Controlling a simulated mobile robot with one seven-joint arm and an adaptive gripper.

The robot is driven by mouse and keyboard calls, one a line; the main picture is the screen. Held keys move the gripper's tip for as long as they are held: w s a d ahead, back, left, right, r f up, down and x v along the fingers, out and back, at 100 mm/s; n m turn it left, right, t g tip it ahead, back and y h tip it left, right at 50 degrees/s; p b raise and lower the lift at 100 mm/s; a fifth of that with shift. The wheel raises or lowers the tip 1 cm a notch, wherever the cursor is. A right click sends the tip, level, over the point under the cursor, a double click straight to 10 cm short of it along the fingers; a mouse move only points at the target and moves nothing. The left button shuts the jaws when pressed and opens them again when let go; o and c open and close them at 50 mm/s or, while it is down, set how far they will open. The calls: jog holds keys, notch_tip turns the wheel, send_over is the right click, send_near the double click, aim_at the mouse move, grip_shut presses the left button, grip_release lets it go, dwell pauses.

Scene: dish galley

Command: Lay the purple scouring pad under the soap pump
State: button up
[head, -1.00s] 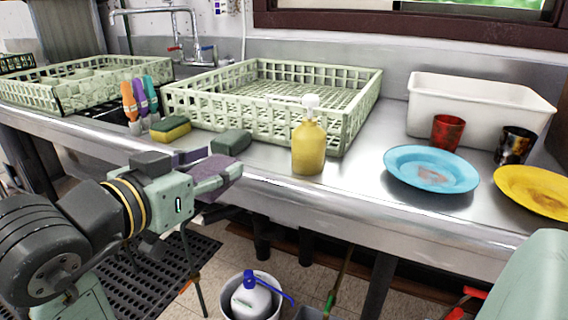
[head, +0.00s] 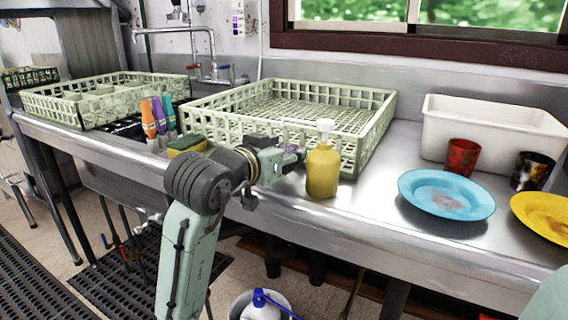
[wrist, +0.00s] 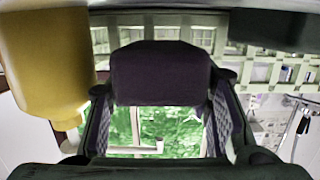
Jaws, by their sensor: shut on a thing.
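The soap pump (head: 323,172) is a yellow bottle with a white top, upright on the steel counter near its front edge. My gripper (head: 292,158) is just left of it, above the counter. In the wrist view, which is upside down, the dark purple scouring pad (wrist: 160,75) is held between both fingers. The yellow bottle (wrist: 45,60) fills the left side there, close beside the gripper. In the head view the pad is mostly hidden by my gripper, and I cannot tell whether gripper and bottle touch.
A pale green dish rack (head: 215,128) stands behind. A yellow-green sponge (head: 187,146) and several coloured bottles (head: 159,118) stand left. A dark green block (wrist: 275,28) shows in the wrist view. A blue plate (head: 446,194), red cup (head: 462,157) and white tub (head: 490,133) are right.

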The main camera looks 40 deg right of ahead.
jog(key=shift+f, duration=1.45)
jog(key=shift+f, duration=0.1)
jog(key=shift+f, duration=0.15)
jog(key=o, duration=0.6)
jog(key=shift+c, duration=0.2)
jog(key=shift+r, duration=0.35)
jog(key=v, duration=1.2)
